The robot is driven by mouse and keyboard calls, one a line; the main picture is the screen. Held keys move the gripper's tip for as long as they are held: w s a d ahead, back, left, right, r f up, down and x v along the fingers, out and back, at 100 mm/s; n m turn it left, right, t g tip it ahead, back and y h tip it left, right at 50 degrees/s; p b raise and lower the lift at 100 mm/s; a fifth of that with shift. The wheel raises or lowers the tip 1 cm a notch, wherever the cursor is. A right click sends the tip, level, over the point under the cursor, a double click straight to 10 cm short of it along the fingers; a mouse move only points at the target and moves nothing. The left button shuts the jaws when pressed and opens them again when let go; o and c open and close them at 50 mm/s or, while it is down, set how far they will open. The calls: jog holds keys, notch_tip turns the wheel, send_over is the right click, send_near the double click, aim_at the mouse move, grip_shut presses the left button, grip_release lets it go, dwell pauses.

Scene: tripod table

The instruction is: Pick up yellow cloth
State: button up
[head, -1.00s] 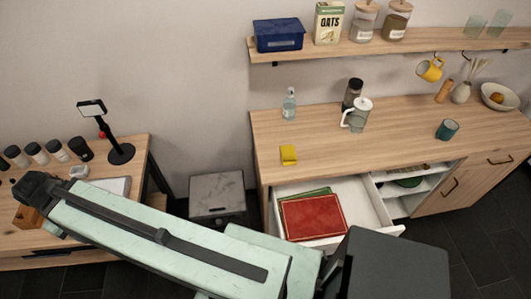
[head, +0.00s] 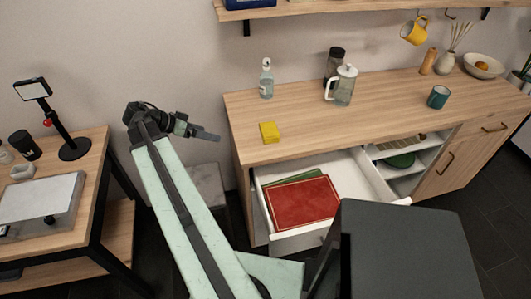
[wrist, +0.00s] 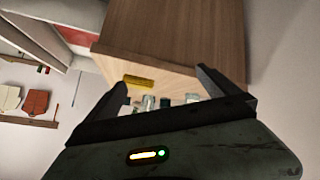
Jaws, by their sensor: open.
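The yellow cloth (head: 269,132) is a small folded block near the left end of the wooden sideboard top (head: 300,120). It also shows in the wrist view (wrist: 139,82), beyond the left finger. My gripper (head: 212,136) is in the air just left of the sideboard, apart from the cloth, and points right toward it. In the wrist view its two dark fingers (wrist: 163,86) stand apart with nothing held between them.
An open drawer (head: 262,205) with a red item (head: 303,201) juts out below the cloth. A spray bottle (head: 266,80) and a glass pitcher (head: 342,86) stand behind it. A left table (head: 96,165) carries a phone stand (head: 72,150). The sideboard top around the cloth is clear.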

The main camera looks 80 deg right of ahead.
aim_at(273, 128)
jog(key=s+d+m+g+b, duration=0.1)
jog(key=s+d+m, duration=0.1)
jog(key=s, duration=0.3)
jog(key=s+d+m+g+b, duration=0.1)
jog(key=s+d+m, duration=0.1)
jog(key=s, duration=0.4)
jog(key=s+d+f+m+g+y+b, duration=0.1)
jog(key=s+d+m+g+b, duration=0.1)
jog(key=s, duration=0.3)
jog(key=shift+s+d+m, duration=0.35)
jog(key=shift+d+m, duration=0.15)
jog(key=shift+m, duration=0.3)
jog(key=shift+s+r, duration=0.1)
jog(key=shift+b+x, duration=0.35)
jog(key=shift+x, duration=0.9)
jog(key=b+x, duration=0.1)
jog(key=x, duration=0.4)
jog(key=shift+d+r+b, duration=0.1)
jog(key=shift+d+b, duration=0.05)
jog(key=shift+b, duration=0.2)
jog(key=c, duration=1.1)
